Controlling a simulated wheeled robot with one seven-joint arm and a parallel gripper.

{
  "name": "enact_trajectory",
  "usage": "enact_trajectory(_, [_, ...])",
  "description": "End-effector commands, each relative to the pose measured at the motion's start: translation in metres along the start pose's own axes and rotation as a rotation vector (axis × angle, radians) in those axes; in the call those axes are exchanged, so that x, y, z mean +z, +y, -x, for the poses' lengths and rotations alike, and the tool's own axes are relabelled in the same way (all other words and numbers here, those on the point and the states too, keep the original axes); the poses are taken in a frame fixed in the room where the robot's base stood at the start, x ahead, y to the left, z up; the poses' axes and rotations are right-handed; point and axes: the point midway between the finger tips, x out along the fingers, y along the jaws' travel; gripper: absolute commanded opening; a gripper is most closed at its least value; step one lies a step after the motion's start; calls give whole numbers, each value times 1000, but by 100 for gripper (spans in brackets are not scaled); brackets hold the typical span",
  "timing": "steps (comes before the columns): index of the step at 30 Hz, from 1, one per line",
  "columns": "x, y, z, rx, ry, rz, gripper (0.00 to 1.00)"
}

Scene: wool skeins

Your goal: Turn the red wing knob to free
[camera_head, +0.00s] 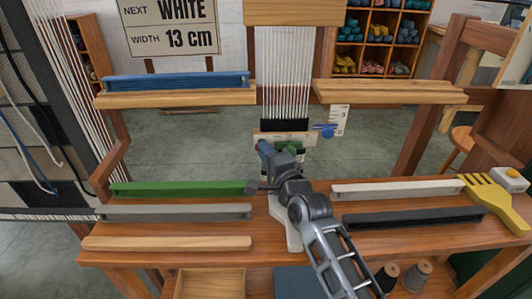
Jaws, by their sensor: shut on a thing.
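My gripper (265,150) is at the left end of a small pale wooden bar (298,137) below the hanging white warp threads (284,70). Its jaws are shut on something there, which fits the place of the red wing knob. The knob itself is hidden by the gripper, so I cannot tell its angle. A blue wing knob (325,130) sticks out at the bar's right end. A green part (290,148) sits just below the bar, beside my gripper.
A blue shuttle stick (175,80) lies on the upper left shelf. Green (180,188), grey, white (395,188) and black sticks lie on the lower bench. A yellow comb (490,195) lies at the right. A sign (170,28) stands behind.

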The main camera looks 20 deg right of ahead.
Motion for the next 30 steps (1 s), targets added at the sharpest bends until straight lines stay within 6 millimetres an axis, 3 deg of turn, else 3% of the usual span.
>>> enact_trajectory(14, [0,-4,0,26,0,57,0])
enact_trajectory(30, [3,-10,0,198,-3,471,0])
